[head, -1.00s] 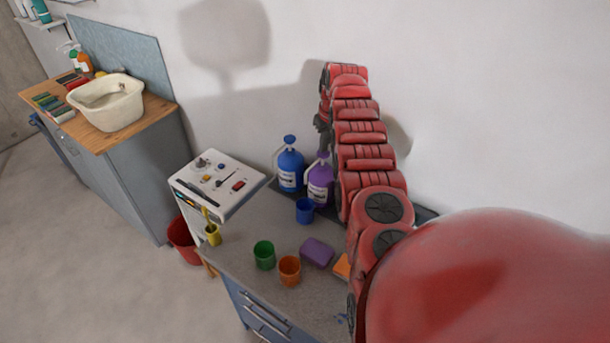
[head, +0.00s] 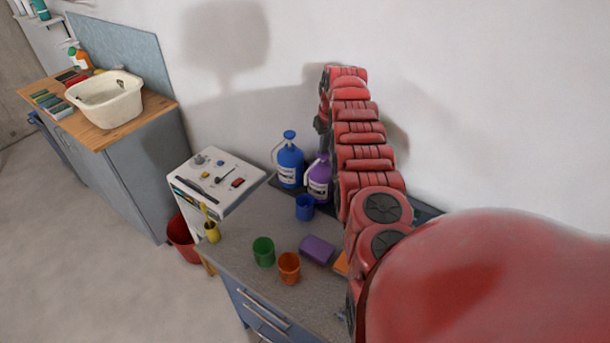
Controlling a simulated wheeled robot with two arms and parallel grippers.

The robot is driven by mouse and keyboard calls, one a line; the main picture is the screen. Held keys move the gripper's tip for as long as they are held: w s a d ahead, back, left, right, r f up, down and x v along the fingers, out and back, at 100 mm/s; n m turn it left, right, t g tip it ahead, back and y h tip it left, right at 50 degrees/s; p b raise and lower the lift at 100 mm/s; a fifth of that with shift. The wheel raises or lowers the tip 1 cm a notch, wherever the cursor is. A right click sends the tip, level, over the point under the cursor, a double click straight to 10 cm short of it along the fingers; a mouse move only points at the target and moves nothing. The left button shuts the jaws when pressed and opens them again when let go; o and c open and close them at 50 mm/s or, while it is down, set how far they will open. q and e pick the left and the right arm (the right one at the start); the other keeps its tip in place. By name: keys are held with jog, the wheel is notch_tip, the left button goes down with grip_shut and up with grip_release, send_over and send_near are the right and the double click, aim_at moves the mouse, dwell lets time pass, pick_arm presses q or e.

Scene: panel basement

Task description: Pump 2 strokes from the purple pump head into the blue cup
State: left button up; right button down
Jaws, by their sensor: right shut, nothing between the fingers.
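The purple pump bottle (head: 319,184) stands upright at the back of the grey counter. Its purple pump head (head: 322,158) is partly hidden by my right arm. The blue cup (head: 305,207) stands upright just in front of the bottle, under the spout side as far as I can tell. My right gripper (head: 322,128) is shut and empty above the purple pump head, small and dark against the arm. Whether it touches the head cannot be told. My left gripper is not in view.
A blue pump bottle (head: 289,163) stands left of the purple one. A white-topped cabinet (head: 218,180) stands to the left.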

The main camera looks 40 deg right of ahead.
jog(key=shift+v, duration=0.8)
jog(key=shift+w+r+p, duration=0.1)
jog(key=shift+r+p, duration=0.2)
jog(key=shift+r, duration=0.65)
jog(key=shift+f, duration=0.2)
jog(key=shift+s+b+x, duration=0.2)
jog(key=shift+b+x, duration=0.6)
jog(key=shift+x, duration=0.05)
jog(key=shift+s+b+x, duration=0.15)
jog(key=shift+b+x, duration=0.65)
jog(key=shift+x, duration=0.1)
jog(key=shift+a, duration=0.1)
jog(key=shift+r, duration=0.1)
jog(key=shift+w+p+v, duration=0.2)
jog(key=shift+p+v, duration=0.6)
jog(key=shift+v, duration=0.1)
jog(key=shift+w+p+v, duration=0.15)
jog(key=shift+p+v, duration=0.6)
jog(key=shift+v, duration=0.15)
